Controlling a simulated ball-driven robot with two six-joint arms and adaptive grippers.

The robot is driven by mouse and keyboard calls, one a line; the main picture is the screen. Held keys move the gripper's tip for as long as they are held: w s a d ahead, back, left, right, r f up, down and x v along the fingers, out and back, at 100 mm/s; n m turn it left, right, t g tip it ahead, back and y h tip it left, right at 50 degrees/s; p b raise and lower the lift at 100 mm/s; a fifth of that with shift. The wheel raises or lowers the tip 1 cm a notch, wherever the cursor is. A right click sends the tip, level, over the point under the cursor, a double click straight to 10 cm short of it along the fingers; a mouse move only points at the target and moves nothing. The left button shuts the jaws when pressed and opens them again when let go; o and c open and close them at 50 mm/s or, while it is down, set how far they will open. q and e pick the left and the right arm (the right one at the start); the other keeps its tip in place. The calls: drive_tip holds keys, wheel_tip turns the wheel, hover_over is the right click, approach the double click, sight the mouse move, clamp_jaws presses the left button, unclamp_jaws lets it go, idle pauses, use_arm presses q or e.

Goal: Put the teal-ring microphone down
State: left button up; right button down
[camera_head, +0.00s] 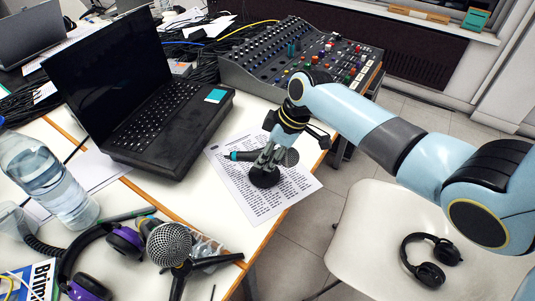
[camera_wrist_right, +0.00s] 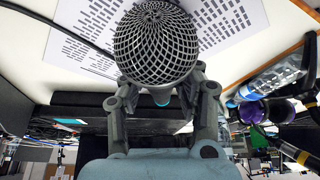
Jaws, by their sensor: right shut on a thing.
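The teal-ring microphone (camera_head: 241,155) lies crosswise in my right gripper (camera_head: 267,160), its teal end to the left and its dark mesh head to the right. My right gripper is shut on it, fingers pointing down above a printed sheet (camera_head: 250,205) on the white table. In the right wrist view, the mesh head (camera_wrist_right: 155,42) fills the space in front of the fingers (camera_wrist_right: 155,100), which hide most of the body. A round black base (camera_head: 264,177) shows just under the gripper on the sheet. I cannot tell whether the microphone touches it. My left gripper is out of view.
A black laptop (camera_head: 150,115) stands left of the sheet and a mixing console (camera_head: 300,65) behind it. Another microphone (camera_head: 168,244), purple headphones (camera_head: 90,265) and a water bottle (camera_head: 45,175) crowd the front left. A chair with black headphones (camera_head: 430,262) is right of the table edge.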

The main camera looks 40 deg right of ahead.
drive_tip(key=shift+f, duration=0.1)
drive_tip(key=c, duration=0.9)
unclamp_jaws()
drive_tip(key=shift+c, duration=0.2)
drive_tip(key=p+v, duration=0.1)
drive_tip(key=v, duration=1)
drive_tip(key=shift+d+r, duration=0.15)
drive_tip(key=shift+r, duration=0.15)
drive_tip(key=shift+s+r, duration=0.15)
drive_tip(key=shift+r, duration=0.15)
